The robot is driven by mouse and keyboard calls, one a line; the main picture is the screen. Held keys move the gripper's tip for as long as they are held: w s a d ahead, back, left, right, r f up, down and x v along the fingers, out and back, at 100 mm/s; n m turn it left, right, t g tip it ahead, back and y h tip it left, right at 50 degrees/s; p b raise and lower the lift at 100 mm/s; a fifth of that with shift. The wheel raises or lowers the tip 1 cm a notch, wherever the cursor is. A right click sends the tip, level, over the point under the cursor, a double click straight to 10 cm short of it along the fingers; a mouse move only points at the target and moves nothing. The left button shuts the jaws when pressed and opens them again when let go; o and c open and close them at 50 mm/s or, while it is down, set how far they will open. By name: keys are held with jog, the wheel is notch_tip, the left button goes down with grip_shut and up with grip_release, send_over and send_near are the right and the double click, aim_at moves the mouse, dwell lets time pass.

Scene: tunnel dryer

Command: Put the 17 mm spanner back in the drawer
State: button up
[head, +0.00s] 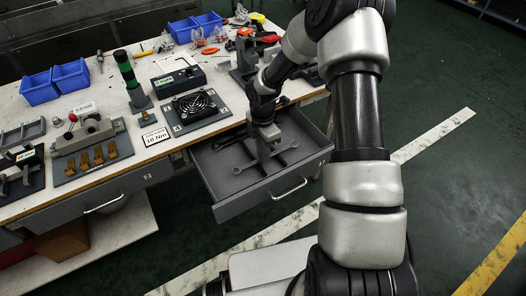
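The drawer (224,207) under the bench stands pulled open, its handle facing me. Several dark spanners lie on its floor: one spanner (230,141) near the back left, one spanner (244,167) left of my gripper, and one spanner (287,157) to the right. I cannot read sizes, so I cannot tell which is the 17 mm one. My gripper (264,160) points down into the drawer, among the spanners. Its fingers are small and dark here; I cannot tell whether they are open or hold a spanner.
On the bench are a fan unit (194,106), a "10 Nm" card (155,137), a green-black signal tower (131,80), a fixture with brass parts (92,157) and blue bins (55,82). A second drawer (100,204) is shut at left. Floor at right is clear.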

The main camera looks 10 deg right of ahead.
jog(key=shift+o, duration=1.2)
